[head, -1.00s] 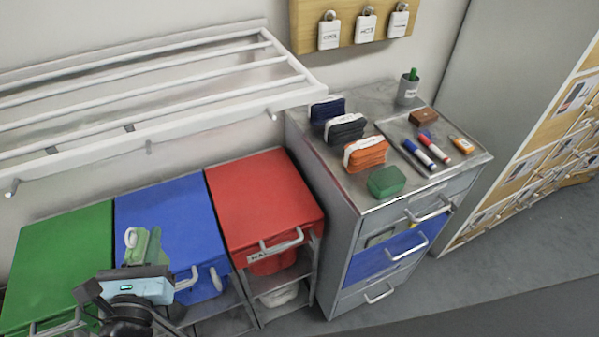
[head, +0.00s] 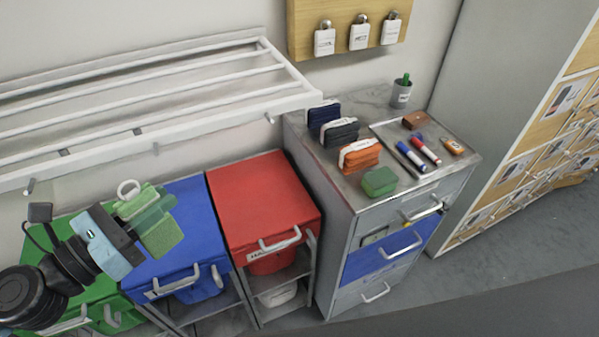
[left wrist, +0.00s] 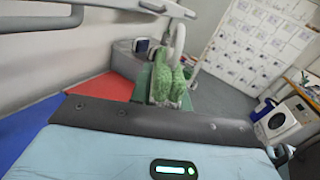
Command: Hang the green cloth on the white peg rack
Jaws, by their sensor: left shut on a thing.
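My left gripper (head: 146,210) is shut on the green cloth (head: 162,238), above the blue and green bins. A white ring (head: 128,189) stands up from the cloth. In the left wrist view the cloth (left wrist: 170,84) is bunched between the fingers, with its white loop (left wrist: 178,42) above it. The white peg rack (head: 200,119) is on the wall at the upper left, with short pegs along its front rail, one at each end and others between. The cloth is below and in front of the rail, apart from the pegs. My right gripper is not in view.
Green (head: 90,268), blue (head: 190,225) and red (head: 262,195) lidded bins stand below the rack. A wooden board (head: 345,25) with padlock-like tags hangs above. The floor at right is clear.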

